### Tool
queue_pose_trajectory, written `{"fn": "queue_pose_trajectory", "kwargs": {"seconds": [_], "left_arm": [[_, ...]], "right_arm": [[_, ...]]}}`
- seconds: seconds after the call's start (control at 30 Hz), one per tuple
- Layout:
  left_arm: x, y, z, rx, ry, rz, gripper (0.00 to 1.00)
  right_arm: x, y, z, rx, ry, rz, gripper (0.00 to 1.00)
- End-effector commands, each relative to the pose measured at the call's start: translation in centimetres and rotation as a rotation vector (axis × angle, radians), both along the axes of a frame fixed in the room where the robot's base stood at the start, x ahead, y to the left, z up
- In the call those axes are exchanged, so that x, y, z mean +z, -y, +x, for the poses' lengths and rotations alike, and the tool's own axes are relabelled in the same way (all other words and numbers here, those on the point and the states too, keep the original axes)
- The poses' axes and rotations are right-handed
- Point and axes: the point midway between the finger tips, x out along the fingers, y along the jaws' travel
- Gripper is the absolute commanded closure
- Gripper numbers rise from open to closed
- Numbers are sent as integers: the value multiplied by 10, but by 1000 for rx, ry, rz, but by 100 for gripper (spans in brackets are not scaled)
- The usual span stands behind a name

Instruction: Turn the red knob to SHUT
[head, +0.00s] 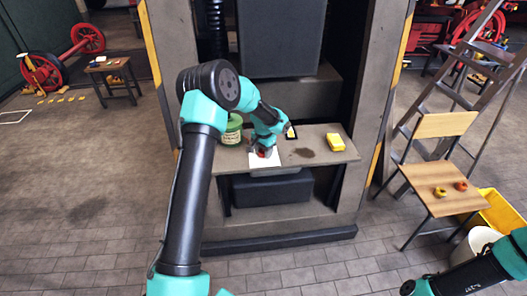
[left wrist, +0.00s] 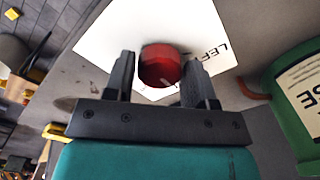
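The red knob (left wrist: 160,65) is a short round cylinder on a white plate (left wrist: 105,35) with black lettering, of which "LEF" shows. In the head view the knob (head: 264,153) is a small red patch on the white plate (head: 262,163), mostly hidden by my left gripper (head: 262,150). In the left wrist view my left gripper (left wrist: 163,78) has its fingers spread on either side of the knob, with a thin gap showing at the left finger. The SHUT mark and any pointer on the knob are not visible. My right gripper is out of view.
A green tin (head: 232,130) stands left of the plate on the grey shelf (head: 325,160), close to my gripper; it also shows in the left wrist view (left wrist: 295,115). A yellow block (head: 335,142) and a small dark-framed item (head: 291,132) lie to the right. A wooden chair (head: 445,190) stands farther right.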

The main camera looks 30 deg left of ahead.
Motion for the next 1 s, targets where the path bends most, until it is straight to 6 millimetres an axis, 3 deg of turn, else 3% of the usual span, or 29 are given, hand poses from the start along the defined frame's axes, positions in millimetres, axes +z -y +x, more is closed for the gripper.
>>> {"fn": "queue_pose_trajectory", "kwargs": {"seconds": [0.2, 0.57, 0.77, 1.0], "left_arm": [[0, 0, 0, 0, 0, 0, 31], [6, 0, 0, 0, 0, 0, 31], [30, 0, 0, -1, 3, 0, 31], [76, 0, 1, -1, 4, 1, 31]], "right_arm": [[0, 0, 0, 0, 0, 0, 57], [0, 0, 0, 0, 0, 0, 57], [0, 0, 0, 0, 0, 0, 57], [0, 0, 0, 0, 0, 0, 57]]}}
